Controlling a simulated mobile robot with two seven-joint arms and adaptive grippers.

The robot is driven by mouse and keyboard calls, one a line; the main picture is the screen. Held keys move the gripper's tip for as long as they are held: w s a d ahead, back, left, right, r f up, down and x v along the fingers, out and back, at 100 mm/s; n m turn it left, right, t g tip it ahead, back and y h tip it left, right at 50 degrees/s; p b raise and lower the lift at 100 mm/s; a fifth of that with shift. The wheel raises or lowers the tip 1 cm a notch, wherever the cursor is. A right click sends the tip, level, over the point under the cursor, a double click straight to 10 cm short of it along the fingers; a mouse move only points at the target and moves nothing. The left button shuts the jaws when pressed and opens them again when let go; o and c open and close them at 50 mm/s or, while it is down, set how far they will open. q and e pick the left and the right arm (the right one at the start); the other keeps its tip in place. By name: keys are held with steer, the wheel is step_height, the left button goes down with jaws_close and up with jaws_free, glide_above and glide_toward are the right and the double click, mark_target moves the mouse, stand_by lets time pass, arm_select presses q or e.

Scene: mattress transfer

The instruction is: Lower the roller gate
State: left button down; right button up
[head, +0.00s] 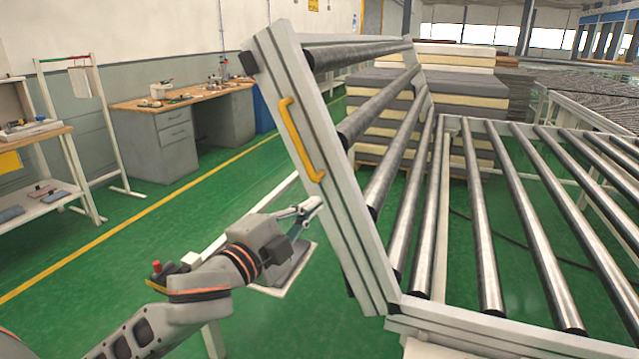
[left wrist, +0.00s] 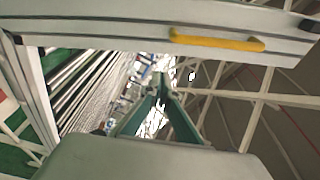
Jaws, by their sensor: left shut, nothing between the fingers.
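The roller gate (head: 325,165) stands raised and tilted at the near end of the roller conveyor (head: 500,220). It has a pale metal frame with several dark rollers. A yellow handle (head: 301,140) is fixed on its near side rail. My left gripper (head: 312,204) is shut and empty, just left of that rail and lower than the handle. I cannot tell whether it touches the rail. In the left wrist view the shut fingers (left wrist: 160,80) point up the picture, below the gate's rail (left wrist: 110,38) and its yellow handle (left wrist: 217,40). My right gripper is not in view.
A wooden-topped workbench (head: 180,98) and a white shelf (head: 40,150) stand along the left wall. Stacked mattresses (head: 455,88) lie behind the gate. Green floor (head: 130,270) is open to the left. The conveyor fills the right side.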

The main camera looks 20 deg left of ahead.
arm_select(q)
steer(key=r, duration=0.1)
glide_toward(338, 173)
steer(key=w+d+r, duration=0.1)
steer(key=w+d, duration=0.2)
steer(key=w, duration=0.1)
steer(key=shift+a+f+b, duration=0.2)
steer(key=shift+a, duration=0.35)
steer(key=shift+a+f+b, duration=0.15)
steer(key=shift+a+f, duration=0.05)
steer(key=shift+a, duration=0.4)
steer(key=shift+s+a+f, duration=0.1)
steer(key=shift+a, duration=0.35)
steer(key=shift+a, duration=0.1)
